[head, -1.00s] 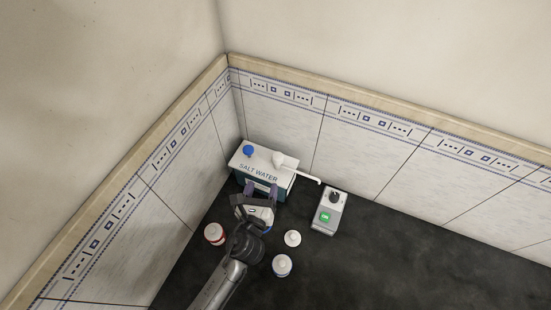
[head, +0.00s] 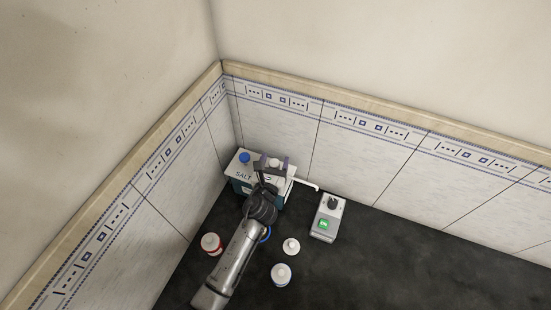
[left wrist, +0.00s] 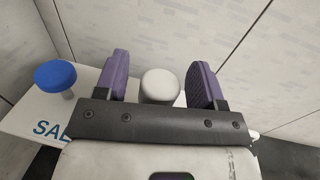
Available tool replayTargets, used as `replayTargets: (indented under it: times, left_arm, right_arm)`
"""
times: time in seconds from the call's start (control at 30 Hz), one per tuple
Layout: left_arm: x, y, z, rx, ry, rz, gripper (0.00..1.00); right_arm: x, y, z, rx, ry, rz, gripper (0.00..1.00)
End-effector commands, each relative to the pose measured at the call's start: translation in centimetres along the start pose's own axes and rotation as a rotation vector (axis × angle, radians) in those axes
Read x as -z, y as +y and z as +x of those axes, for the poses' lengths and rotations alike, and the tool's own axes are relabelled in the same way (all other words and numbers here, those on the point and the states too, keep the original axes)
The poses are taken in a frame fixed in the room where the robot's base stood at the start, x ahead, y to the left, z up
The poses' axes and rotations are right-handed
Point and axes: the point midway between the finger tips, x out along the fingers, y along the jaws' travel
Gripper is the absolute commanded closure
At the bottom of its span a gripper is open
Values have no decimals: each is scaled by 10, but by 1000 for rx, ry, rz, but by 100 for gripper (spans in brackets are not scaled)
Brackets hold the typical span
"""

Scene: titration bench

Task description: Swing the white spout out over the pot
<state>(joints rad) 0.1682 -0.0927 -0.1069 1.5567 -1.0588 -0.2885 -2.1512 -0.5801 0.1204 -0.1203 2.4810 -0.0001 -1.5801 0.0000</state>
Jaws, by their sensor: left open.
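The white spout (head: 306,184) sticks out to the right from the top of the salt water box (head: 243,176), its tip bent down. My left gripper (head: 270,163) is over the box top, at the spout's base. In the left wrist view its two purple fingers (left wrist: 160,82) are apart, with a round white knob (left wrist: 160,86) between them and a gap visible on each side. The gripper covers much of the box label. I cannot make out a pot with certainty; a blue-rimmed thing (head: 267,234) is partly hidden behind my left arm. My right gripper is not in view.
A blue cap (head: 244,157) sits on the box's left end. A grey device with a green light (head: 327,218) stands right of the box. A red-banded jar (head: 211,243), a white lidded piece (head: 291,246) and a blue-banded jar (head: 281,274) stand in front. The dark counter is clear at right.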

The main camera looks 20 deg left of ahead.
Motion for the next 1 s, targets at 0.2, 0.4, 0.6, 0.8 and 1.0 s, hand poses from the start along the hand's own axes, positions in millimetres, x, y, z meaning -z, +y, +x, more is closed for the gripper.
replayTargets:
  times: [0.2,0.4,0.6,0.8,1.0]
  left_arm:
    - [0,0,12,0,0,-2,37]
    - [0,0,13,0,1,-2,37]
    - [0,0,12,0,0,-1,45]
    - [0,0,12,0,0,-1,64]
    - [0,0,12,0,0,-1,83]
  right_arm:
    - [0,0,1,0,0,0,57]
    - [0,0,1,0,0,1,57]
    - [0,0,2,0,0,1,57]
    - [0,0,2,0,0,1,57]
    - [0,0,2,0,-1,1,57]
